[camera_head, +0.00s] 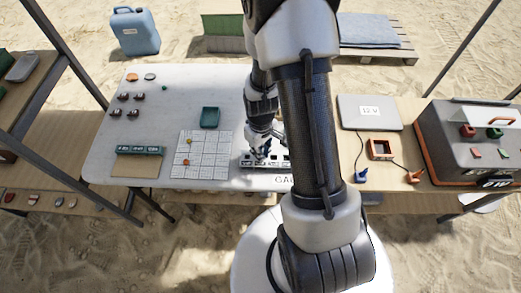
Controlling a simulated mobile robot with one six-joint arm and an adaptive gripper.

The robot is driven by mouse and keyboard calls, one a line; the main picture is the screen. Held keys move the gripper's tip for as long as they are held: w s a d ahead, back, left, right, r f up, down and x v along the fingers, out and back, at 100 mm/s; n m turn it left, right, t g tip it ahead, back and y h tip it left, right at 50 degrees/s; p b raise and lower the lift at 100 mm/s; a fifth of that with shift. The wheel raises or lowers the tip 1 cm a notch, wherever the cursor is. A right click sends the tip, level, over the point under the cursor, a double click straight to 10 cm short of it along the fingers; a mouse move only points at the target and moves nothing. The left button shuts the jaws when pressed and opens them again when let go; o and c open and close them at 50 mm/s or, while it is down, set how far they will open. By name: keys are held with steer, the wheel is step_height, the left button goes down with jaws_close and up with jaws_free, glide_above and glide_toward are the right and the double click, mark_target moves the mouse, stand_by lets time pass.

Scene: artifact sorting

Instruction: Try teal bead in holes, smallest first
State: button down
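The gauge block (250,162), a dark strip with white markings, lies near the front edge of the white table, with a partly covered label below it. My gripper (262,154) points down over this strip, close to its top. Its fingers are small and partly merged with the strip, so I cannot tell whether they are open, shut or holding a bead. A tiny green bead-like dot (164,88) lies on the table at the upper left; I cannot tell if it is the teal bead. The holes are too small to make out, and my arm hides the strip's right end.
A white grid sheet (213,158) with small orange and yellow pieces lies left of the strip. A green tray (210,117) sits behind it. Several dark pieces (124,97) and a labelled brown board (137,167) are further left. An orange frame (381,149) stands on the right table.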

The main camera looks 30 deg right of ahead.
steer(key=c, duration=1.5)
jaws_free()
steer(key=shift+c, duration=0.2)
steer(key=o, duration=0.4)
steer(key=shift+r, duration=0.1)
steer(key=shift+r+p, duration=2.35)
steer(key=shift+r, duration=0.55)
